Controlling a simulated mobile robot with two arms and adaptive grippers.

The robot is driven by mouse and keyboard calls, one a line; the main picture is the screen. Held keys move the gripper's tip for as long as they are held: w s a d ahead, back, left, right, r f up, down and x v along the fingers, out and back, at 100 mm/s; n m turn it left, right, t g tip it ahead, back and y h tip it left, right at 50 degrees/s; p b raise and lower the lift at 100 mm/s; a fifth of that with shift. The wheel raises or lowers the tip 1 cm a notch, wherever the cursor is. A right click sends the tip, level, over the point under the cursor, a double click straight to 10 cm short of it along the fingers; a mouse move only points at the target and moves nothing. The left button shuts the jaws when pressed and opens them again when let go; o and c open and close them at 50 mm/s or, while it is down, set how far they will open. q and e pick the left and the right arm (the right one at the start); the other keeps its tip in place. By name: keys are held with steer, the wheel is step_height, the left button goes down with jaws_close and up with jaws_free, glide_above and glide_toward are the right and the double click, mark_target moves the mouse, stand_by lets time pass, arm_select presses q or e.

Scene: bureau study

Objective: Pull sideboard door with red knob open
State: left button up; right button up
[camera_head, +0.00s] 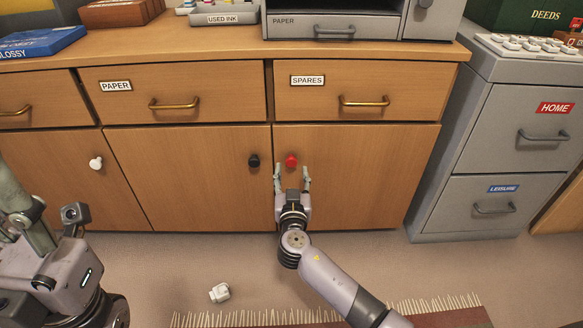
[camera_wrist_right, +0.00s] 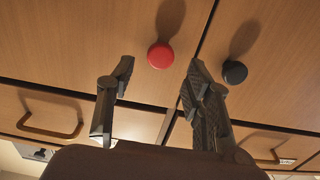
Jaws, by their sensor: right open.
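The sideboard door (camera_head: 355,185) with the red knob (camera_head: 291,160) is shut, under the SPARES drawer. The red knob sits near the door's upper left corner. My right gripper (camera_head: 292,176) is open and empty, just below the red knob in the head view. In the right wrist view, the red knob (camera_wrist_right: 161,55) shows beyond the gap between the open fingertips (camera_wrist_right: 159,75), not gripped. My left gripper (camera_head: 72,225) is at the left edge, away from the red knob; its finger opening is unclear.
A black knob (camera_head: 254,160) is on the neighbouring door, close to the red one. A white knob (camera_head: 96,163) is farther left. A grey filing cabinet (camera_head: 515,120) stands right of the sideboard. A small white object (camera_head: 219,293) and a fringed rug (camera_head: 450,316) lie on the floor.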

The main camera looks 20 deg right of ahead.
mark_target(291, 163)
steer(key=shift+b+x, duration=0.35)
steer(key=shift+x, duration=1.8)
steer(key=shift+c, duration=0.2)
jaws_close()
